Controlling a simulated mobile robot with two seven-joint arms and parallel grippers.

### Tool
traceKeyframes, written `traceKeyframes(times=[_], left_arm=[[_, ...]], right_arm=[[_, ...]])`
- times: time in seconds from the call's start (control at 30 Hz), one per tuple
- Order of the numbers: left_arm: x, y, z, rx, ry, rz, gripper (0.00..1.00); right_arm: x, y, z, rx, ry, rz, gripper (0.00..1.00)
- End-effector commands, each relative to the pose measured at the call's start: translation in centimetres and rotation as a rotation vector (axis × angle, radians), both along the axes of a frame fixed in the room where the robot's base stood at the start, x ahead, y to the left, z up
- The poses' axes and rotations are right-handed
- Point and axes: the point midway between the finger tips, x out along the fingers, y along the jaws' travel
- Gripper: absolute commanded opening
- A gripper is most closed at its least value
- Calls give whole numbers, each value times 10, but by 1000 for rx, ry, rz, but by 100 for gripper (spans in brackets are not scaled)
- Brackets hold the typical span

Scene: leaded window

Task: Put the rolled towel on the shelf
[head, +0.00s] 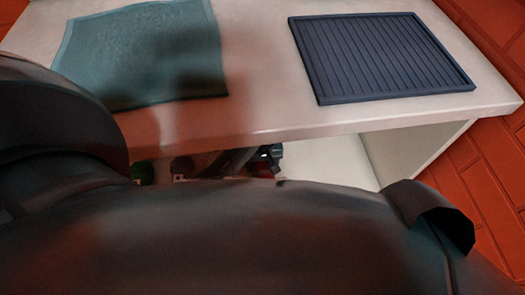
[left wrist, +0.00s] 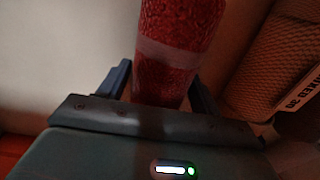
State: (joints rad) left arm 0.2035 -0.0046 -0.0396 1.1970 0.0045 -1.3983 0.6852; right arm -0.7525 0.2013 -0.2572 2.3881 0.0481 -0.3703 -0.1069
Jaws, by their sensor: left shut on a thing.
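The rolled towel (left wrist: 178,50) is deep red with a paler band around it. In the left wrist view it stands between the two fingers of my left gripper (left wrist: 160,88), which is shut on it. In the head view my left gripper (head: 268,154) shows small inside the open space under the white top, with a bit of the red towel (head: 263,170) beside it. The shelf (head: 325,160) is the pale board in that open space. My own dark body hides much of it. My right gripper is not in view.
On the white top (head: 260,75) lie a flat teal cloth (head: 145,50) and a dark blue ribbed tray (head: 380,55). Small dark objects (head: 183,166) show under the top's front edge. A woven basket (left wrist: 275,60) with a white label is right of the towel in the left wrist view.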

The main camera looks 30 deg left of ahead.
Motion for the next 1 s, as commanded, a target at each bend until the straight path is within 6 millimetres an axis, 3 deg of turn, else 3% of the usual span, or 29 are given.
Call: traceKeyframes(times=[0.1,0.13,0.37,0.7,1.0], left_arm=[[0,0,-4,0,0,0,40],[0,0,-3,-1,1,0,66],[0,0,-3,-1,1,0,85],[0,0,3,-1,-1,0,86],[0,0,63,-1,-2,0,86]], right_arm=[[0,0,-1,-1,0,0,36],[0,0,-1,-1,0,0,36],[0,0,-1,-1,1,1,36],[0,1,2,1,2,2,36],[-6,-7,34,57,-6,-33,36]])
